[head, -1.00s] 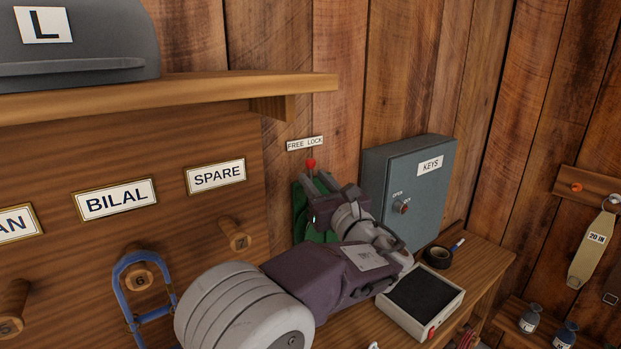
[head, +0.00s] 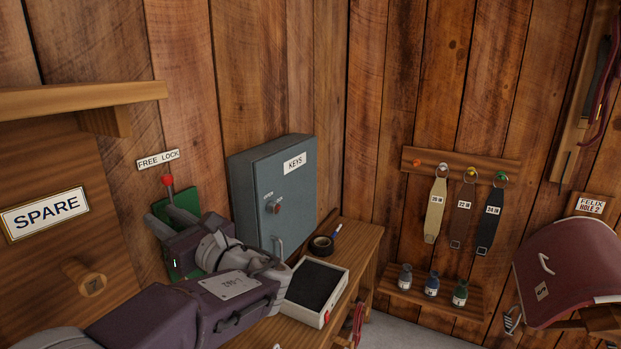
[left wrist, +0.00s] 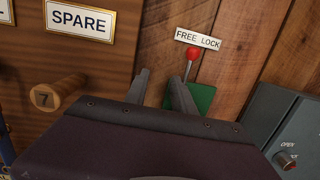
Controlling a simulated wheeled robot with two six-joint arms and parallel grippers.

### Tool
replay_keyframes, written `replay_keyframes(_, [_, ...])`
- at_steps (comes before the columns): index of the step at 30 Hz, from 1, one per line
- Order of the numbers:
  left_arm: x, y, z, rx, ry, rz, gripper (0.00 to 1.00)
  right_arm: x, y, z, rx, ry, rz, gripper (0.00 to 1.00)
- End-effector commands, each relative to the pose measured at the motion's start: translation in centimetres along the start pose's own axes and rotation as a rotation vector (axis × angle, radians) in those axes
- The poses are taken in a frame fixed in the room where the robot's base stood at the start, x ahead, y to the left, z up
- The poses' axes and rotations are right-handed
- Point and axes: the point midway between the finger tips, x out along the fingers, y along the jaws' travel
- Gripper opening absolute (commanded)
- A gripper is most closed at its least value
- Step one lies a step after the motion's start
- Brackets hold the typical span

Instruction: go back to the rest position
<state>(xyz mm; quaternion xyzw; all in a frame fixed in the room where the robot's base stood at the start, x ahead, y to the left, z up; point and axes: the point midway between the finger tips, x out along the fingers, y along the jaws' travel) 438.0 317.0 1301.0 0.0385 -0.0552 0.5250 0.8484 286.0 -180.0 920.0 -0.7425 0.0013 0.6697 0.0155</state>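My left gripper (head: 161,213) is in front of the green plate (head: 187,203) under the FREE LOCK label (head: 158,159). In the left wrist view its two fingers (left wrist: 161,80) stand apart with nothing between them, so it is open and empty. A lever with a red knob (head: 168,181) rises from the green plate; in the left wrist view the knob (left wrist: 192,55) shows just above and right of the right finger. Whether a finger touches the lever I cannot tell. My left wrist hides part of the plate. My right gripper is not in view.
A grey KEYS cabinet (head: 272,197), shut, stands right of the gripper. An open-topped box with a dark inside (head: 340,296) and a black tape roll (head: 321,245) sit on the bench. A wooden peg (head: 84,278) and shelf (head: 75,98) are at left. Straps and bottles are farther right.

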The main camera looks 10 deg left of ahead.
Motion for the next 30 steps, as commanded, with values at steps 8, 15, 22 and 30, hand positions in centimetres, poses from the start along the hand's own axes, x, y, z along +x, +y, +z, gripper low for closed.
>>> replay_keyframes(8, [-4.1, 11.4, -21.5, -0.174, 0.718, 0.393, 0.31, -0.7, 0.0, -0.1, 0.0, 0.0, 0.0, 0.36])
replay_keyframes(15, [-20.5, 12.8, -33.3, -0.934, 1.171, 1.128, 0.31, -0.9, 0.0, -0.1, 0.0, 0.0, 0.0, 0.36])
replay_keyframes(22, [-24.3, 7.2, -34.4, -1.546, 1.108, 1.61, 0.31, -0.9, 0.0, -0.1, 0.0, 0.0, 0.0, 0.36])
replay_keyframes(30, [-24.2, 7.0, -34.3, -1.571, 1.088, 1.631, 0.31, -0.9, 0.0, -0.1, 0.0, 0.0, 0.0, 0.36])
